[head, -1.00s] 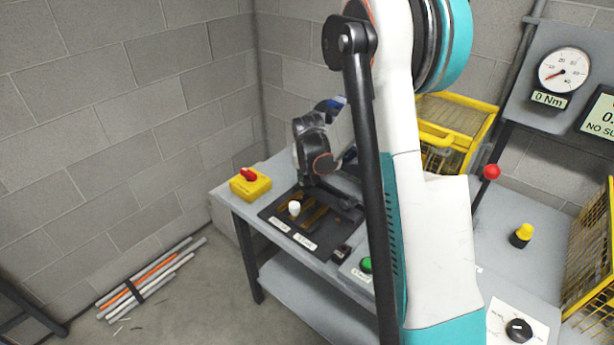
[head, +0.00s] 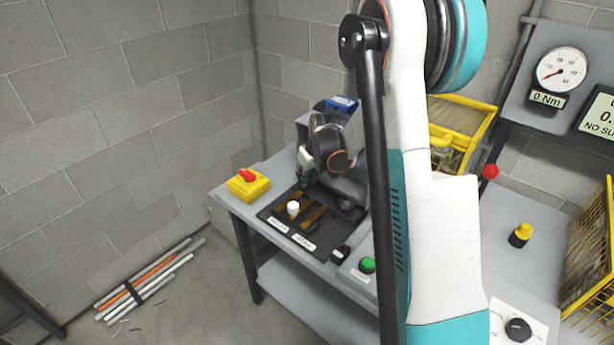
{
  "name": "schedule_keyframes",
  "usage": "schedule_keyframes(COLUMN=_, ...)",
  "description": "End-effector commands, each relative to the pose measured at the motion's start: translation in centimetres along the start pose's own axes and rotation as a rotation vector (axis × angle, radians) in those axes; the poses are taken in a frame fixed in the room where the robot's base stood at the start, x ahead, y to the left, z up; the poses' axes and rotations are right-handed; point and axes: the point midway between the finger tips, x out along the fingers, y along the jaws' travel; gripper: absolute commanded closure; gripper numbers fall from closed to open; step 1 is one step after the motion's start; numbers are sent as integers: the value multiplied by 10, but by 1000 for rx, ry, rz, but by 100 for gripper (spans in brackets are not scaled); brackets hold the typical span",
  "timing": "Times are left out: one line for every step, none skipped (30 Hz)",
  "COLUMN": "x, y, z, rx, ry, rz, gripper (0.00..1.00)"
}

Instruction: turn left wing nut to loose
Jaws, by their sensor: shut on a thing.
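A black plate (head: 268,213) with brass-coloured bars (head: 312,217) lies on the grey bench. A white round cap (head: 293,208) stands at its left, with two white labels along the front edge. My gripper (head: 345,205) is low over the back right of the plate, below my dark wrist. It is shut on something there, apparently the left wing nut. My wrist and arm hide the grip, so I cannot make out the nut's wings or its angle.
A yellow box with a red knob (head: 248,182) sits left of the plate. A green button (head: 367,265) is at the front right. A gauge (head: 561,69) reads 0 Nm. A yellow crate (head: 463,120) stands behind my arm. Pipes (head: 150,280) lie on the floor.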

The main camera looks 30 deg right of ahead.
Motion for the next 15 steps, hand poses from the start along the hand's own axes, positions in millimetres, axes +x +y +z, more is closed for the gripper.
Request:
schedule_keyframes(x=0, y=0, z=0, rx=0, ry=0, rz=0, gripper=100)
schedule_keyframes(x=0, y=0, z=0, rx=0, ry=0, rz=0, gripper=100)
schedule_keyframes(x=0, y=0, z=0, rx=0, ry=0, rz=0, gripper=100)
schedule_keyframes(x=0, y=0, z=0, rx=0, ry=0, rz=0, gripper=100)
schedule_keyframes(x=0, y=0, z=0, rx=0, ry=0, rz=0, gripper=100)
schedule_keyframes(x=0, y=0, z=0, rx=0, ry=0, rz=0, gripper=100)
schedule_keyframes(x=0, y=0, z=0, rx=0, ry=0, rz=0, gripper=100)
schedule_keyframes(x=0, y=0, z=0, rx=0, ry=0, rz=0, gripper=100)
schedule_keyframes(x=0, y=0, z=0, rx=0, ry=0, rz=0, gripper=73)
schedule_keyframes(x=0, y=0, z=0, rx=0, ry=0, rz=0, gripper=67)
schedule_keyframes(x=0, y=0, z=0, rx=0, ry=0, rz=0, gripper=60)
schedule_keyframes(x=0, y=0, z=0, rx=0, ry=0, rz=0, gripper=60)
schedule_keyframes(x=0, y=0, z=0, rx=0, ry=0, rz=0, gripper=60)
schedule_keyframes(x=0, y=0, z=0, rx=0, ry=0, rz=0, gripper=60)
schedule_keyframes(x=0, y=0, z=0, rx=0, ry=0, rz=0, gripper=60)
